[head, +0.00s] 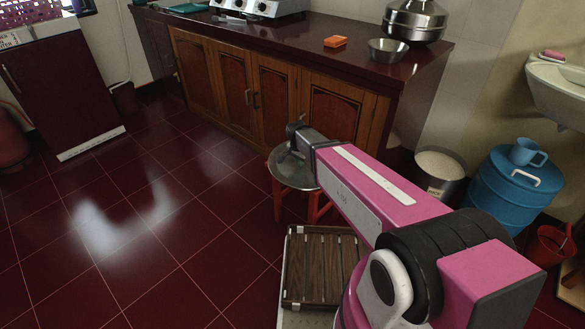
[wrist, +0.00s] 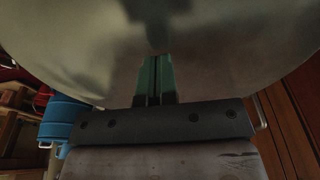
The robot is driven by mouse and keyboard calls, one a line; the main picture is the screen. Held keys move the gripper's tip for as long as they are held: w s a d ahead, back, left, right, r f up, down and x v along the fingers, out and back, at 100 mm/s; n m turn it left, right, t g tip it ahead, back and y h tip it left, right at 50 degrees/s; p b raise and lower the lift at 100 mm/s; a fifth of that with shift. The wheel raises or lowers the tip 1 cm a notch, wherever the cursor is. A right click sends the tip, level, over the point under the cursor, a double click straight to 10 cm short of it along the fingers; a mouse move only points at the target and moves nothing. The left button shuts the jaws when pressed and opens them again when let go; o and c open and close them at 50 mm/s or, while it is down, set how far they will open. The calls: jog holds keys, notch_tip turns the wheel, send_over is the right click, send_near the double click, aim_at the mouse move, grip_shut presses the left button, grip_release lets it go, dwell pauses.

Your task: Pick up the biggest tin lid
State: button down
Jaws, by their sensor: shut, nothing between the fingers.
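A wide round metal lid (head: 288,178) lies on a red-orange stool (head: 277,205) in front of the wooden cabinets in the head view. It appears to be the biggest tin lid; no other lid shows clearly to compare. In the wrist view its dull metal surface (wrist: 235,60) fills most of the upper picture. My gripper (wrist: 156,62) has its greenish fingers together, with nothing between them, pointing at that surface. I cannot tell whether the fingertips touch it. In the head view my arm's end is over the lid's edge and covers part of it; the fingertips are not clear.
Wooden cabinets (head: 270,95) under a dark counter stand close behind the stool. A steel pot (head: 415,20), a bowl (head: 388,50) and an orange block (head: 335,41) are on the counter. A blue drum (head: 512,190) and a pot (head: 440,172) stand right.

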jog(key=w+d, duration=0.3)
jog(key=w, duration=0.2)
jog(key=w+d, duration=0.2)
jog(key=shift+w+d, duration=0.25)
jog(key=shift+d, duration=0.1)
jog(key=shift+w+d+f, duration=0.15)
jog(key=shift+w+d, duration=0.05)
jog(key=shift+s+f, duration=0.15)
jog(key=shift+f, duration=0.55)
